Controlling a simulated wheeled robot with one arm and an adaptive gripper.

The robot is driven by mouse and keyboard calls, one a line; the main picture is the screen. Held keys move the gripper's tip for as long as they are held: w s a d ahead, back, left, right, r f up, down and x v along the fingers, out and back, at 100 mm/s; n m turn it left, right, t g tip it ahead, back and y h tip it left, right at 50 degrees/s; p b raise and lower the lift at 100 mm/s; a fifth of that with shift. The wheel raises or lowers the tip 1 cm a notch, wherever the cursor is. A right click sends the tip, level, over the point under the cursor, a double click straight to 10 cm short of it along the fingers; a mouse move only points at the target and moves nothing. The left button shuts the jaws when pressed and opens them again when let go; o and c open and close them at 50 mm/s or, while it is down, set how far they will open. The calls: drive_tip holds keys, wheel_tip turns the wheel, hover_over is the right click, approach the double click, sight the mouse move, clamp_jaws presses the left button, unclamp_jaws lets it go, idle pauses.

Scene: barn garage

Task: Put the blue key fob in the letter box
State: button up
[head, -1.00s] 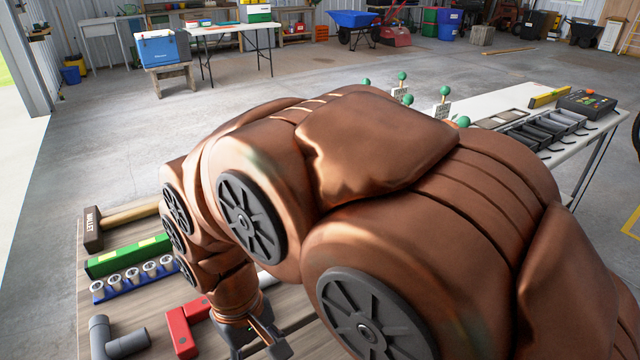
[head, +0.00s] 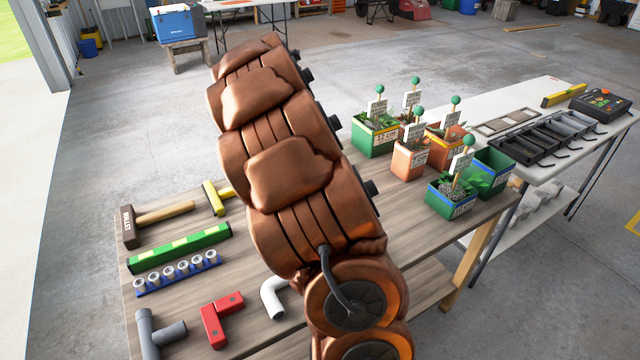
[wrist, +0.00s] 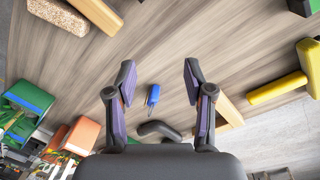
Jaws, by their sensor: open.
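A small blue key fob (wrist: 153,95) with a small metal end lies on the wooden table (wrist: 160,35) in the wrist view. My gripper (wrist: 159,68) is open and empty, its two fingers on either side of the fob in the picture and apart from it. A dark curved piece (wrist: 158,129) lies just below the fob. In the head view my arm hides the fob and the gripper. I cannot make out a letter box in either view.
Several planters with labels, including a green one (head: 375,138), stand on the table's right part. A mallet (head: 150,220), a green level (head: 180,248), a red bracket (head: 220,320) and grey pipe (head: 158,335) lie left. A white table (head: 540,95) with black trays stands beyond.

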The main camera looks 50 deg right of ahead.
drive_tip(key=w+d+m+p, duration=0.1)
drive_tip(key=d+p, duration=0.1)
drive_tip(key=d, duration=0.2)
drive_tip(key=w+d+f+m+p, duration=0.1)
drive_tip(key=d+p, duration=0.1)
drive_tip(key=d, duration=0.2)
drive_tip(key=w+d+f+m+t+p, duration=0.1)
drive_tip(key=w+d+p, duration=0.1)
drive_tip(key=d, duration=0.2)
drive_tip(key=shift+w+d+f+y, duration=0.1)
drive_tip(key=shift+d+f+y, duration=0.05)
drive_tip(key=shift+d+y, duration=0.2)
drive_tip(key=shift+a+f+p, duration=0.15)
drive_tip(key=shift+f+p, duration=0.55)
drive_tip(key=shift+f, duration=1.3)
drive_tip(key=shift+a+f+p, duration=0.1)
drive_tip(key=shift+f+p, duration=0.6)
drive_tip(key=shift+f, duration=1.3)
clamp_jaws()
